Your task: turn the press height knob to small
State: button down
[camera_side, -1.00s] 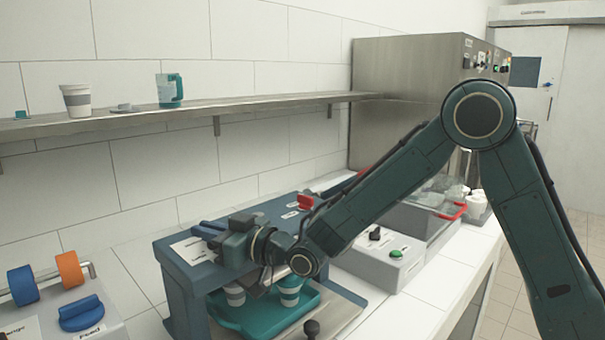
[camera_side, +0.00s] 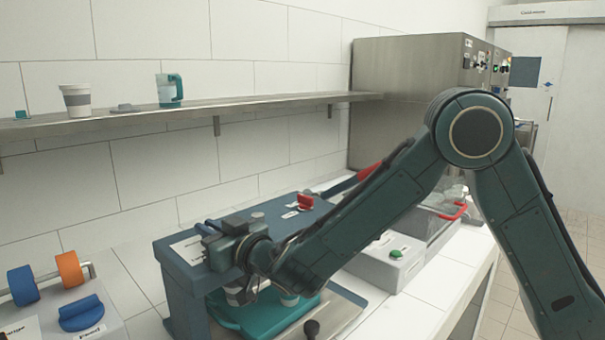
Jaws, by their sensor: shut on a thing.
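The blue press (camera_side: 180,283) stands on the counter at lower centre, with a white label (camera_side: 188,250) on its top. My gripper (camera_side: 207,231) is at the left part of the press top, beside the label. It is shut on the press height knob, which it mostly hides; the knob's setting cannot be read.
A red knob (camera_side: 305,201) sits on the press top. A grey box with a green button (camera_side: 396,253) stands right of it. A feed unit with a blue knob (camera_side: 82,313) is at lower left. A shelf (camera_side: 240,103) with a cup (camera_side: 76,100) and a jug (camera_side: 169,90) runs above.

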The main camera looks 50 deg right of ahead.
jog(key=shift+m+h, duration=0.8)
jog(key=shift+h, duration=0.4)
jog(key=shift+d+m+g+h, duration=0.15)
jog(key=shift+m+g+h, duration=0.2)
jog(key=shift+m+h, duration=0.8)
jog(key=shift+d+m+g+h, duration=0.15)
jog(key=shift+m+g+h, duration=0.35)
jog(key=shift+h, duration=1.15)
jog(key=shift+m, duration=0.25)
jog(key=c, duration=1.5)
grip_release()
jog(key=shift+s, duration=0.1)
jog(key=shift+v, duration=3.7)
jog(key=shift+f, duration=0.15)
